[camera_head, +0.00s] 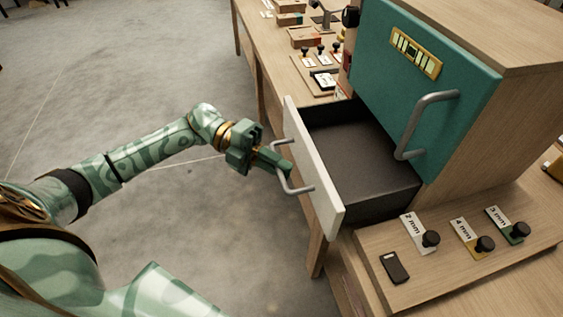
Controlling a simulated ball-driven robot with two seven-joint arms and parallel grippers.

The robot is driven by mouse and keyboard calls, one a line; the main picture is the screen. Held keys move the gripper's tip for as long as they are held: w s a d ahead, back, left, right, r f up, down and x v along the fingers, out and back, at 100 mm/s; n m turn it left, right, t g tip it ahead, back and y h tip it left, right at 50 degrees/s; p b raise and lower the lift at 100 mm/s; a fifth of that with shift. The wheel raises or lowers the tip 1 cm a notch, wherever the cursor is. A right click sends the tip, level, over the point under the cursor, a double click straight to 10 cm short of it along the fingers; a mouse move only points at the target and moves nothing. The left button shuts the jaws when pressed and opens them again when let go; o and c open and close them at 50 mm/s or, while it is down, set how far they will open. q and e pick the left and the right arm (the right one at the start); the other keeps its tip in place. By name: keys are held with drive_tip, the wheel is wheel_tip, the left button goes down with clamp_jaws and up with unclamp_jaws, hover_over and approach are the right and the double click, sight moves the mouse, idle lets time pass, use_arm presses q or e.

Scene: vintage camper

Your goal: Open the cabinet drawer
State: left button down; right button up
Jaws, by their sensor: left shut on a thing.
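The cabinet (480,110) stands on a wooden table, with a teal door (385,65) on its front above the drawer. The drawer (365,155) is pulled well out, and its dark inside looks empty. Its pale front panel (312,165) carries a grey bar handle (281,176). My left gripper (278,163) is shut on the handle, coming in from the left; its fingers partly hide the bar. My right gripper is not in view.
A wooden board at the lower right holds several black knobs (432,239) with size labels and a small black object (394,267). More small wooden trays (303,37) and stamps stand at the back. Grey floor at left is clear.

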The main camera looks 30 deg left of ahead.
use_arm(q)
drive_tip(key=c, duration=1.5)
unclamp_jaws()
drive_tip(key=a+r+b, duration=0.2)
drive_tip(key=a+b, duration=0.1)
drive_tip(key=a, duration=1.3)
drive_tip(key=shift+w, duration=0.1)
